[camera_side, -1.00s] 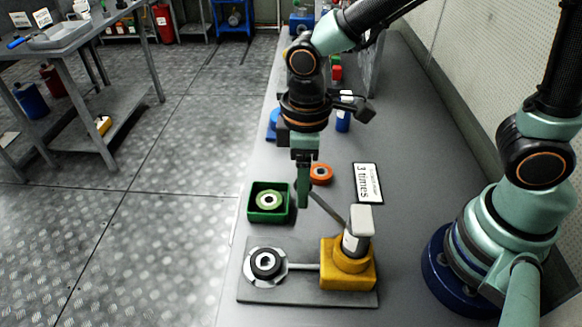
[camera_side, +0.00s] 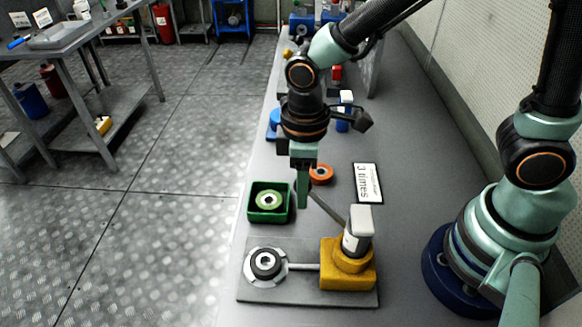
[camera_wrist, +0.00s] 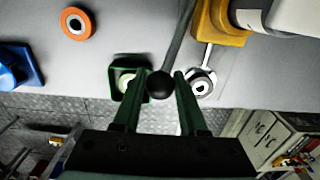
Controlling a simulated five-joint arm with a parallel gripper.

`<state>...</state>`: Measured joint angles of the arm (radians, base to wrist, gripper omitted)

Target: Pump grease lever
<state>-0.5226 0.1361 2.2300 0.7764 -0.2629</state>
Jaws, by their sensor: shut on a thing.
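The grease pump has a yellow base (camera_side: 347,268) and an upright grey-white cylinder (camera_side: 357,232), on a grey plate at the bench's front. Its thin grey lever (camera_side: 328,210) slants up to the left from the pump. My gripper (camera_side: 303,203) points down at the lever's free end. In the wrist view my gripper (camera_wrist: 160,88) has its two green fingers on either side of the lever's black ball knob (camera_wrist: 160,85), shut on it. The grey lever rod (camera_wrist: 178,40) runs from the knob up beside the yellow base (camera_wrist: 218,25).
A rod joins the pump to a round bearing fitting (camera_side: 266,263). A green tray (camera_side: 287,215) holding a ring stands left of my gripper. An orange ring (camera_side: 321,174) and a "3 times" card (camera_side: 368,183) lie behind. The bench right of the card is clear.

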